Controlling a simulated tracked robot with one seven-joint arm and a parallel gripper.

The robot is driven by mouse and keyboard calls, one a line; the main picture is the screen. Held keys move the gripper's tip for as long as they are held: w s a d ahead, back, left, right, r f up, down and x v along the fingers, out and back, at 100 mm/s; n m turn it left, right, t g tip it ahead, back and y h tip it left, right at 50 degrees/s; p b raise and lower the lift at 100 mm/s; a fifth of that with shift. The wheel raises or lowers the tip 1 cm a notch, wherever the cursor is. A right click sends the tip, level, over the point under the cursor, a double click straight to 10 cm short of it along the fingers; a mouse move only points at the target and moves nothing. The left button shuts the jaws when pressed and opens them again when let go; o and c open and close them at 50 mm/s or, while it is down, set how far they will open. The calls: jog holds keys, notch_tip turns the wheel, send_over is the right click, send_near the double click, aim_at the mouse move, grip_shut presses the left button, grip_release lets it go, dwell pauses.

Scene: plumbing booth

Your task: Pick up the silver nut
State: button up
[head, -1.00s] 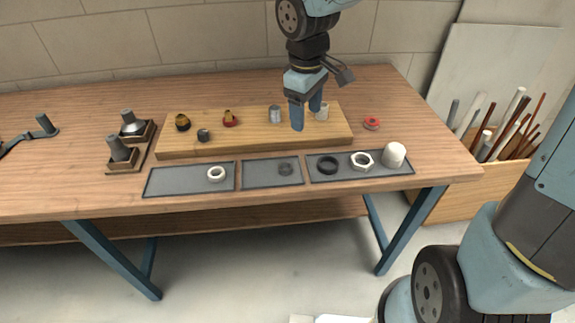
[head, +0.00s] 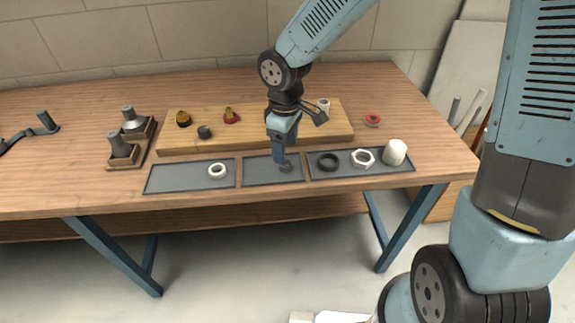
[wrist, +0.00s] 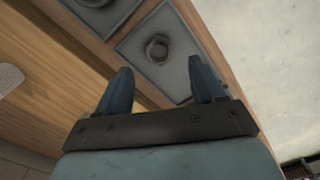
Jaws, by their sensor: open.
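The silver nut (head: 286,168) is a small grey nut lying flat in the middle grey tray (head: 258,178). It also shows in the wrist view (wrist: 158,49), on its tray, ahead of my fingertips and roughly centred between them. My gripper (head: 280,160) is open and points down over this tray in the head view, with its fingers partly covering the nut. In the wrist view my gripper (wrist: 161,66) has its two blue fingers apart with nothing between them. I cannot tell the exact height of the fingertips above the nut.
The left tray holds a white ring (head: 218,171). The right tray holds a black ring (head: 328,162), a pale hex nut (head: 363,158) and a white cap (head: 395,152). A wooden board (head: 170,146) with several fittings lies behind. A red ring (head: 373,120) lies right of the board.

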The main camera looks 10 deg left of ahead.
jog(key=shift+w+f, duration=0.1)
jog(key=shift+f, duration=2.6)
jog(key=shift+d, duration=0.1)
jog(key=c, duration=1.1)
jog(key=shift+r, duration=0.1)
jog(key=shift+c, duration=0.2)
